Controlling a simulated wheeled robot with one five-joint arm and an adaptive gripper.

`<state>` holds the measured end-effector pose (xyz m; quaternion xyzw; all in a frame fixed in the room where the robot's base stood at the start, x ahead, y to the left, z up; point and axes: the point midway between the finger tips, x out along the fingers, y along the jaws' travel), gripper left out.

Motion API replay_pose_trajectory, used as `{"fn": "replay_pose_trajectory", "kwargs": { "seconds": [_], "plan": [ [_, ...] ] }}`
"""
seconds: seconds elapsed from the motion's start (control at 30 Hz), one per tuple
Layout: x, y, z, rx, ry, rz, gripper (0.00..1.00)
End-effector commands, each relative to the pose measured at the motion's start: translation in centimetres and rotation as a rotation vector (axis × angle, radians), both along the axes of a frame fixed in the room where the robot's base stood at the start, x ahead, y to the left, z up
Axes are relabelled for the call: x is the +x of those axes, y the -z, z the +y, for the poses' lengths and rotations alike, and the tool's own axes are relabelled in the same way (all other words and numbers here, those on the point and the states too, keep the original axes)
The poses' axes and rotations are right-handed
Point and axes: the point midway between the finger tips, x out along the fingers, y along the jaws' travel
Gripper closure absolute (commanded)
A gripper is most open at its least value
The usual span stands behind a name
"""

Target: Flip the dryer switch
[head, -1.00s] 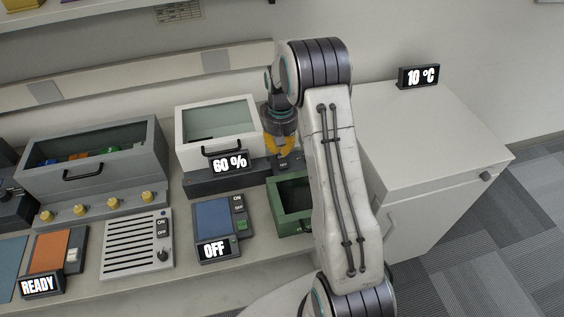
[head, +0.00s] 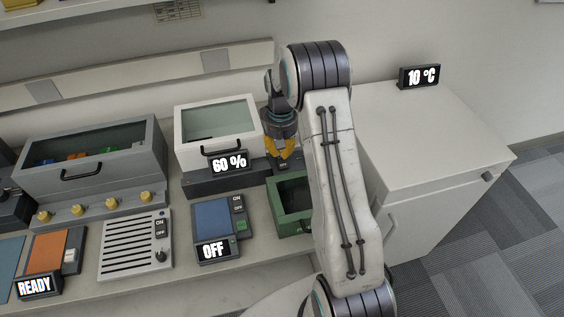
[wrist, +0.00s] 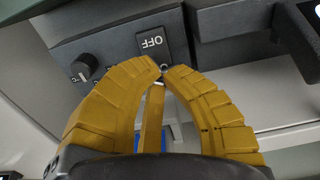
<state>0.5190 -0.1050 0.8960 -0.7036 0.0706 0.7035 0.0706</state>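A white box with a clear lid and a 60 % display (head: 228,162) stands on a dark base (head: 217,184); it appears to be the dryer, though no name shows on it. At the right end of its base is a small dark switch panel (head: 283,166). In the wrist view, the switch plate (wrist: 153,43) reads OFF. My gripper (head: 281,158) points down at this panel. In the wrist view, its yellow fingertips (wrist: 163,68) nearly meet just at the edge of the OFF plate, with nothing held. The fingertips hide part of the switch, and I cannot tell whether they touch it.
A dark knob (wrist: 83,66) sits left of the switch plate. A green open-topped box (head: 290,205) stands close in front. A blue-topped device showing OFF (head: 212,217) and a slotted panel (head: 135,247) stand to the left. A white cabinet (head: 430,140) stands right of my arm.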

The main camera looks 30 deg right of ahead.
Motion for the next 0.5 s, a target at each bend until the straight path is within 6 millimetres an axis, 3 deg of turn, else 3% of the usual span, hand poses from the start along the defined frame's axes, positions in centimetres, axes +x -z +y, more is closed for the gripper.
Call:
{"fn": "replay_pose_trajectory", "kwargs": {
  "seconds": [0.5],
  "plan": [
    [-0.01, 0.76, 0.00, 0.000, 0.000, 0.000, 1.00]
  ]
}}
